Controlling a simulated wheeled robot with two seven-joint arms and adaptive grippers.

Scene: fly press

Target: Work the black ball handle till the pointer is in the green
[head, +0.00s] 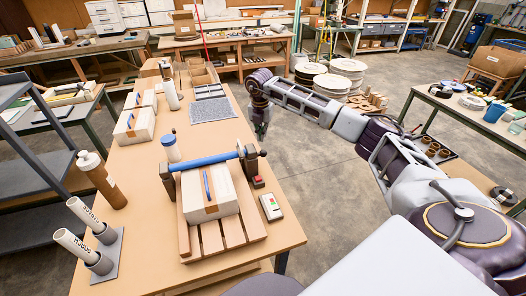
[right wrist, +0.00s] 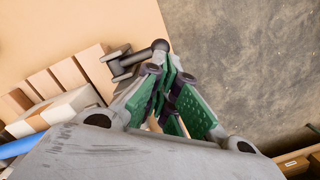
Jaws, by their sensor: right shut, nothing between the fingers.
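The press has a blue bar (head: 210,161) lying across a taped carton, with dark end brackets. At its right end is a short dark crank with the black ball handle (head: 262,153). The ball handle also shows in the right wrist view (right wrist: 160,45), just beyond the fingers. My right gripper (head: 261,132) points down behind the handle, apart from it in the head view. In the right wrist view its green-padded fingers (right wrist: 172,85) are shut and empty. A small pale box with a green patch (head: 270,207) stands right of the press; I cannot make out a pointer. My left gripper is out of view.
The carton (head: 222,199) sits on a slatted wooden pallet (head: 240,237). A small dark block with a red top (head: 257,182) is near the crank. White tubes (head: 80,214) and a brown bottle (head: 101,179) stand at the left. Open floor lies right of the table.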

